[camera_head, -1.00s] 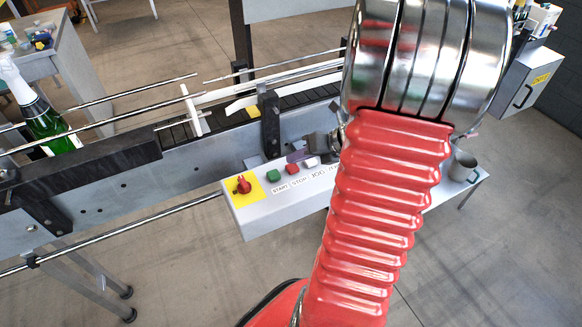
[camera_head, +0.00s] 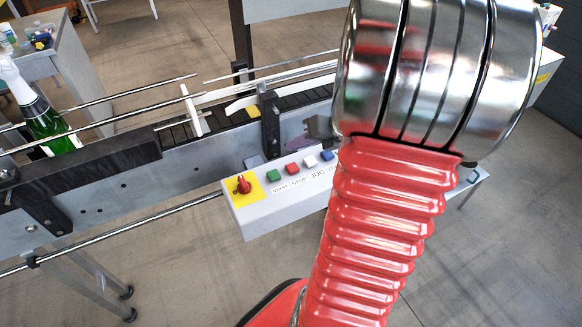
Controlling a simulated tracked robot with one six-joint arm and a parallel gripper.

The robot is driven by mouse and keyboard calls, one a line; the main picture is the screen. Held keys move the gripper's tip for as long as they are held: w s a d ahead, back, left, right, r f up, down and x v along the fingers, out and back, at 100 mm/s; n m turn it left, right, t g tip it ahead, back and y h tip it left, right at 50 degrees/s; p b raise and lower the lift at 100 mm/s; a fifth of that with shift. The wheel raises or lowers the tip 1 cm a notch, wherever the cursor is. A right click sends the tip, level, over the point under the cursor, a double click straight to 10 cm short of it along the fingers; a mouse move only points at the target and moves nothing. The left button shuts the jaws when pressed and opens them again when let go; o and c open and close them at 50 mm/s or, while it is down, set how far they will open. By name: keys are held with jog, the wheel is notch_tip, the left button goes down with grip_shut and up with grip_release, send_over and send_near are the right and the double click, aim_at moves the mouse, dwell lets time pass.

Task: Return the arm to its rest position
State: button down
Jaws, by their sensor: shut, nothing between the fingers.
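My arm, with red ribbed bellows and a polished metal joint, fills the right half of the view. My gripper (camera_head: 320,128) shows only as a small dark grey part at the left edge of the arm, above the control box. It is shut and I see nothing held in it. Most of the gripper and wrist is hidden behind the arm.
A control box (camera_head: 240,219) with a red knob and several coloured buttons sticks out from the conveyor (camera_head: 110,187). A green bottle (camera_head: 45,122) with a white top stands on the conveyor at left. Open floor lies in front.

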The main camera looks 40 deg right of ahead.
dwell(0.9)
jog(key=shift+s+f+n, duration=0.15)
jog(key=shift+s+n, duration=0.05)
jog(key=shift+n, duration=1)
jog(key=s+n, duration=0.1)
jog(key=n, duration=0.1)
jog(key=s+a+f+n+g, duration=0.1)
jog(key=n, duration=0.1)
jog(key=s+a+f+n+g, duration=0.1)
jog(key=n, duration=0.2)
jog(key=shift+s+a, duration=0.15)
jog(key=shift+s, duration=0.15)
jog(key=s+a+r+n+h, duration=0.1)
jog(key=a+r+n, duration=0.3)
jog(key=a+n, duration=0.4)
jog(key=s+a+r+n+h, duration=0.1)
jog(key=a+r+n, duration=0.3)
jog(key=a+n, duration=0.5)
jog(key=s+a+r+n+g+h, duration=0.1)
jog(key=s+a+r+n, duration=0.2)
jog(key=a+n, duration=0.6)
notch_tip(320, 180, up, 2)
jog(key=n, duration=0.5)
jog(key=shift+n, duration=0.4)
jog(key=shift+r, duration=0.1)
